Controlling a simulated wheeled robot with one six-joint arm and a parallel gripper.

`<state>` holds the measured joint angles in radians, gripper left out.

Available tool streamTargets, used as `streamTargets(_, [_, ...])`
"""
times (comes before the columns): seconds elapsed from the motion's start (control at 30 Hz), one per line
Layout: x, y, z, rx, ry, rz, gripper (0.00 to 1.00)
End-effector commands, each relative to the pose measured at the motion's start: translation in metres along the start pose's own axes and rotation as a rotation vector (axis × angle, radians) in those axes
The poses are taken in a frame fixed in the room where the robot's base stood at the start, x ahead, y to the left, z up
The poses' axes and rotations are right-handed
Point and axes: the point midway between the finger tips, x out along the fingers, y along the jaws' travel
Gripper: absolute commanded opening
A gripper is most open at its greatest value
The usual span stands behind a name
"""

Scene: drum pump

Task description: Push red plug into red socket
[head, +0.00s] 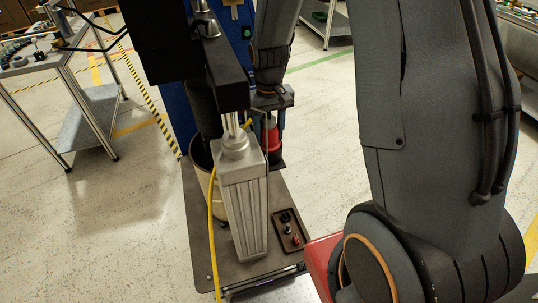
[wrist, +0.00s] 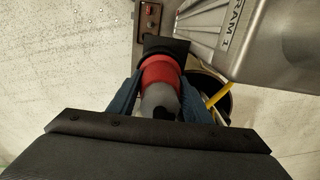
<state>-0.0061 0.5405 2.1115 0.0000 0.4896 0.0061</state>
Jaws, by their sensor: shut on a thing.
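The red plug (wrist: 161,72), with a grey rear body (wrist: 158,98), is between the two blue-grey fingers of my gripper (wrist: 162,80) in the wrist view. My gripper is shut on it. In the head view the plug (head: 270,136) shows as a red band beside the grey cylinder, with my gripper (head: 269,122) around it from above. A black flat part (wrist: 178,46) lies directly beyond the plug's front. I cannot tell whether the plug's front touches it or is inside it. No separate red socket face can be made out; the plug and fingers cover that area.
A grey ribbed cylinder unit (head: 241,205) stands close beside the plug, with a yellow hose (head: 212,235). A small dark panel (head: 290,230) with black and red knobs lies on the cart plate (head: 215,275). A drum (wrist: 222,98) is close to the right finger.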

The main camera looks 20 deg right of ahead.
Motion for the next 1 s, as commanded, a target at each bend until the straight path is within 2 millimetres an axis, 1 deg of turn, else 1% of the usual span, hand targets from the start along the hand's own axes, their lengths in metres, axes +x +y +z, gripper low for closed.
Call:
streamTargets(0.1, [-0.009, 0.0, 0.0, 0.0, 0.002, 0.0, 0.18])
streamTargets(1.0, [-0.057, 0.0, 0.0, 0.0, 0.002, 0.0, 0.18])
